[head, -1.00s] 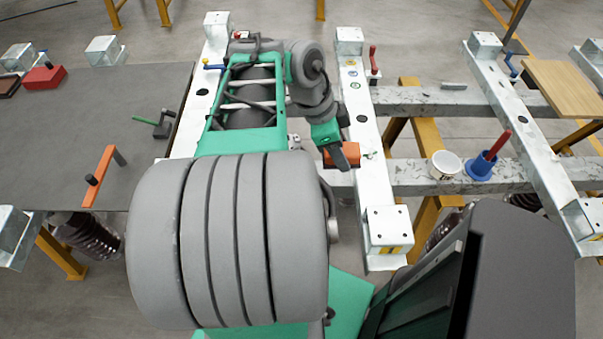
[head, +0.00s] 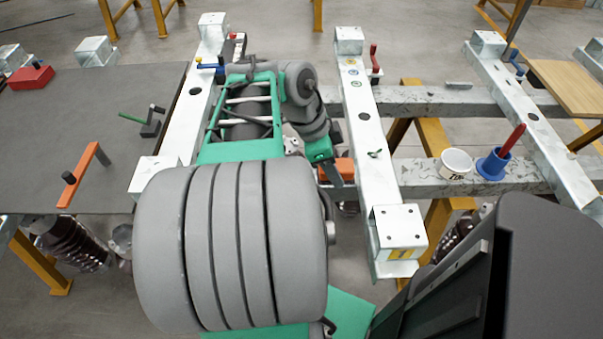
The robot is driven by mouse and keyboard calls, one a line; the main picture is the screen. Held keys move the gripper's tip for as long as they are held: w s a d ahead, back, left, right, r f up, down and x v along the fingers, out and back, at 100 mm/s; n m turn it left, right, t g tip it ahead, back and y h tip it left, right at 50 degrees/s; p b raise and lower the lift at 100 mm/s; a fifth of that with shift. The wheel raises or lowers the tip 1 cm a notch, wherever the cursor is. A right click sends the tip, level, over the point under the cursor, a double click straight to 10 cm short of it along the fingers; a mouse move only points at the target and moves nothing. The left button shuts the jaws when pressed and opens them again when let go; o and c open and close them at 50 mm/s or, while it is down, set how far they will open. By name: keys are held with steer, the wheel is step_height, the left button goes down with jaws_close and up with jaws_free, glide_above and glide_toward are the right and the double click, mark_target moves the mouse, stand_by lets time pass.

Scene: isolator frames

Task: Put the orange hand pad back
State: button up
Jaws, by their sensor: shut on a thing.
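The orange hand pad (head: 346,169) is a small orange block in the middle of the head view. My gripper (head: 334,177), with dark grey fingers below a green wrist, is shut on it. The fingers and wrist hide part of the pad. The pad shows at the left edge of a long white steel beam (head: 365,130), over or near the grey cross rail. I cannot tell whether it touches either one.
A white cup (head: 455,164) and a blue holder with a red handle (head: 493,163) stand on the cross rail at the right. A dark table (head: 60,125) at the left carries an orange bar handle (head: 84,175) and a red block (head: 30,77). Open floor shows between the beams.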

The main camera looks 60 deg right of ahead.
steer(key=w+d+f, duration=0.2)
steer(key=w+f, duration=0.1)
steer(key=w+d+f, duration=0.1)
steer(key=w+f, duration=0.1)
steer(key=w, duration=0.2)
steer(key=w+d+f, duration=0.2)
steer(key=w+f, duration=0.1)
steer(key=shift+w+d+f, duration=0.3)
steer(key=shift+d, duration=0.05)
steer(key=shift+w+d+f+b, duration=0.1)
steer(key=shift+w+f+b, duration=0.05)
steer(key=shift+f, duration=0.8)
steer(key=shift+w+d+f+b, duration=0.1)
steer(key=shift+w+f+b, duration=0.05)
steer(key=shift+f, duration=0.8)
steer(key=shift+f, duration=0.2)
steer(key=o, duration=1.3)
steer(key=shift+r, duration=0.1)
